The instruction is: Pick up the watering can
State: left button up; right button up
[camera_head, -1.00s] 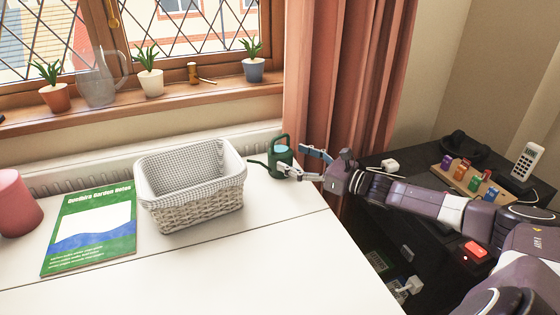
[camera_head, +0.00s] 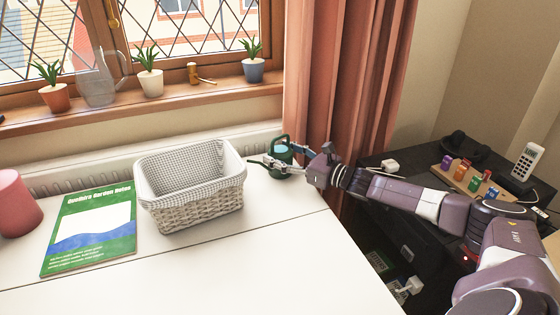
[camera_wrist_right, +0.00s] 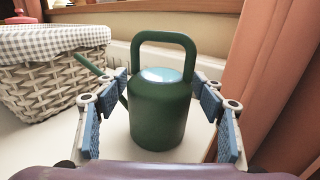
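The green watering can (camera_head: 281,157) stands upright on the white desk, right of the basket and close to the curtain. In the right wrist view the can (camera_wrist_right: 158,115) is centred, with its arched handle on top and its spout to the left. My right gripper (camera_head: 273,157) is open, with its fingers on either side of the can. In the right wrist view the blue-padded fingers of the gripper (camera_wrist_right: 162,95) flank the can's body, with a visible gap on each side. My left gripper is not in view.
A wicker basket (camera_head: 195,207) with checked lining stands just left of the can. The curtain (camera_head: 340,80) hangs close behind the gripper. The front of the desk (camera_head: 260,270) is clear.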

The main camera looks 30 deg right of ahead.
jog(key=shift+r, duration=0.1)
jog(key=c, duration=1.2)
